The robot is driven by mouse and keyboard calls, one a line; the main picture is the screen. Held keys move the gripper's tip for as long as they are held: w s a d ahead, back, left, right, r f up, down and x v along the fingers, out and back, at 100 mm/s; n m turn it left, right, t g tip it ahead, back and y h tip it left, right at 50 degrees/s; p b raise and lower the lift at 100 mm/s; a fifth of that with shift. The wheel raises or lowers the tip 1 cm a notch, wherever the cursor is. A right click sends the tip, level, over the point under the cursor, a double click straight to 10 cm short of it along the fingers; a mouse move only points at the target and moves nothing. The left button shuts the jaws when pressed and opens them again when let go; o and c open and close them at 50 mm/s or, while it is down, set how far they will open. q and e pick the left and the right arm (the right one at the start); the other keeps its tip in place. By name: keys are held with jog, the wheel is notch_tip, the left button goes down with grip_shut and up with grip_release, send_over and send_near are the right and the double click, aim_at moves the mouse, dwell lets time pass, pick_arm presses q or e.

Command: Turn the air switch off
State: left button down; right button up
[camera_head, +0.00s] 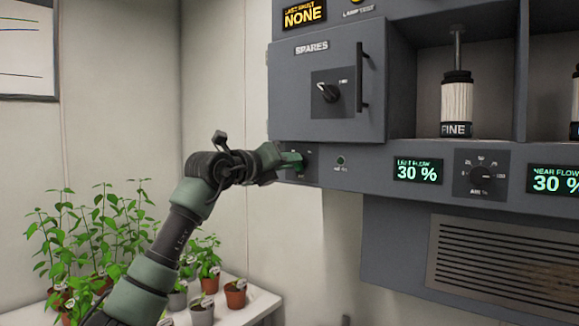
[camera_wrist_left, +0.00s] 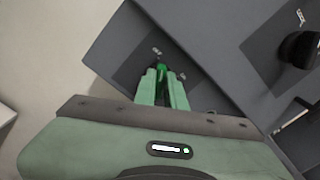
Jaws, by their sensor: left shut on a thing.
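My left gripper (camera_head: 296,160) reaches in from the left to the lower left corner of the grey wall cabinet. Its green fingers are shut on the air switch, a small green-lit lever on a dark plate. My right gripper is in neither view.
A SPARES door (camera_head: 300,110) with a rotary knob (camera_head: 327,92) and a vertical handle (camera_head: 362,78) is just above. Potted plants (camera_head: 235,293) stand on a white table below left.

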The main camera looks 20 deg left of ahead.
pick_arm(q)
jog(key=shift+n, duration=1.1)
jog(key=shift+b, duration=0.3)
jog(key=c, duration=1.5)
grip_release()
jog(key=b+v, duration=0.3)
jog(key=v, duration=0.4)
jog(key=shift+s+a, duration=0.15)
jog(key=shift+s, duration=0.2)
